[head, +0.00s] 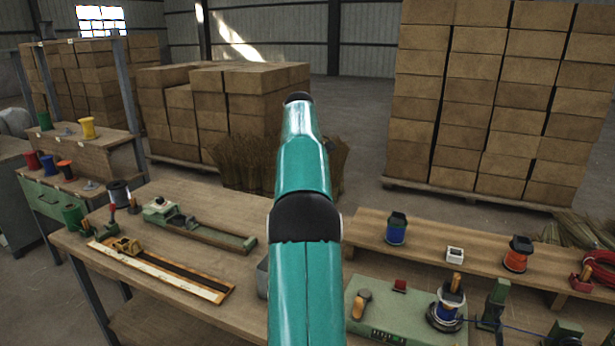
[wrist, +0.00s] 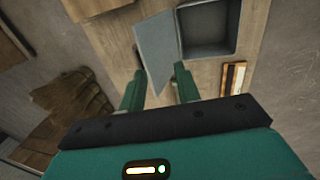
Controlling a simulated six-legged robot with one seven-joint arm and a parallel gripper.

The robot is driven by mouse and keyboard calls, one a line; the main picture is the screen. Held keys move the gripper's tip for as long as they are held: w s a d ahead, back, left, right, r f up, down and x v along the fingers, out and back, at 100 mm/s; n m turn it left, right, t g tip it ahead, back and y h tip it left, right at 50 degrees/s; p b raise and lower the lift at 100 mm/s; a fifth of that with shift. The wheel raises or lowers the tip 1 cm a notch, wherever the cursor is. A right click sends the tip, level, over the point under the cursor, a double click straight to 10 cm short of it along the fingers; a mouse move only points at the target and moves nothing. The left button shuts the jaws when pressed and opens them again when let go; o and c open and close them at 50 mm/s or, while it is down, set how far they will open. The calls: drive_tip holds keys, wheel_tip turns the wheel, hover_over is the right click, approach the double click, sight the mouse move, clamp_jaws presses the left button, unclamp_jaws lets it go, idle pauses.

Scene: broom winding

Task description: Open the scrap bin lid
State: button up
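The scrap bin (wrist: 233,46) is a grey square box in the wrist view, its dark inside showing. Its flat grey lid (wrist: 156,50) stands swung out to the left side of the opening, tilted. My gripper (wrist: 157,82) is open, its two green fingers apart. The lid's lower corner shows between the fingers; I cannot tell whether either finger touches it. In the head view my teal arm hides most of the bin; a sliver of grey bin wall (head: 262,278) shows at the arm's left.
The wooden workbench (head: 190,205) carries a green tool base and an orange-edged rail fixture (head: 165,272) left of my arm. A raised shelf with spools (head: 396,229) and a green winding machine (head: 385,318) stand to the right. Cardboard stacks fill the background.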

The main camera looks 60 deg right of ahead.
drive_tip(key=s+a+r, duration=0.3)
drive_tip(key=a, duration=0.3)
drive_tip(key=shift+s+a+r, duration=0.15)
drive_tip(key=shift+s+a, duration=0.15)
drive_tip(key=shift+s, duration=0.1)
